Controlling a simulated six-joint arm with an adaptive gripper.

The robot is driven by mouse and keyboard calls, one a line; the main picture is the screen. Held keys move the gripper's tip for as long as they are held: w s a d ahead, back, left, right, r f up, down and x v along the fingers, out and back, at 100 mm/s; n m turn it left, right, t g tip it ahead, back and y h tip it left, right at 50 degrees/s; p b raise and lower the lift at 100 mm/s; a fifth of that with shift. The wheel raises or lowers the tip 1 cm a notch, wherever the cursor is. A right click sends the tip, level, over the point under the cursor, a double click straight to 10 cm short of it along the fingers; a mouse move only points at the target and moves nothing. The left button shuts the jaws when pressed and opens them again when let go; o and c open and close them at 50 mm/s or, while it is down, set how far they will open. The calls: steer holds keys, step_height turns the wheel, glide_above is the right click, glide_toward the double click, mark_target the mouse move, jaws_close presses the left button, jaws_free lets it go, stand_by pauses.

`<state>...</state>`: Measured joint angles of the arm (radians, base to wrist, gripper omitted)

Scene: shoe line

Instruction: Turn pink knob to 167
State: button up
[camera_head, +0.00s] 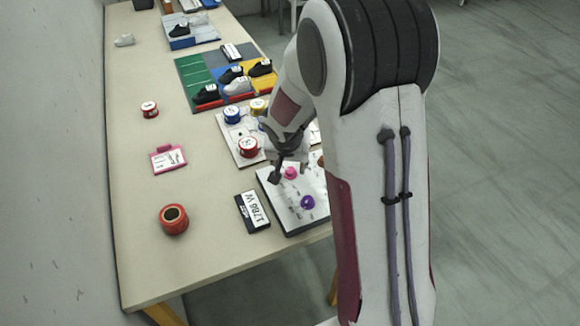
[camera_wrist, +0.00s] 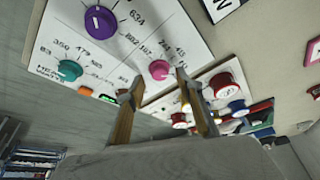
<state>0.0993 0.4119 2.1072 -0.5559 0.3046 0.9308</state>
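The pink knob (camera_head: 290,173) sits on a white panel (camera_head: 287,215) near the table's front right edge. In the wrist view the pink knob (camera_wrist: 159,70) shows just beyond the gap between my fingertips, with printed numbers around it too small to read surely. My gripper (camera_head: 288,170) is over the panel by the pink knob. In the wrist view my gripper (camera_wrist: 156,88) has its fingers apart with nothing between them. I cannot tell the exact height of the tips above the knob or which number its pointer faces.
Red, blue and yellow spools (camera_head: 248,147) stand behind.

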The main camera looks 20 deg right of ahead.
steer(key=shift+w+d+f, duration=0.1)
steer(key=shift+w+f, duration=0.1)
steer(key=shift+f, duration=0.45)
jaws_close()
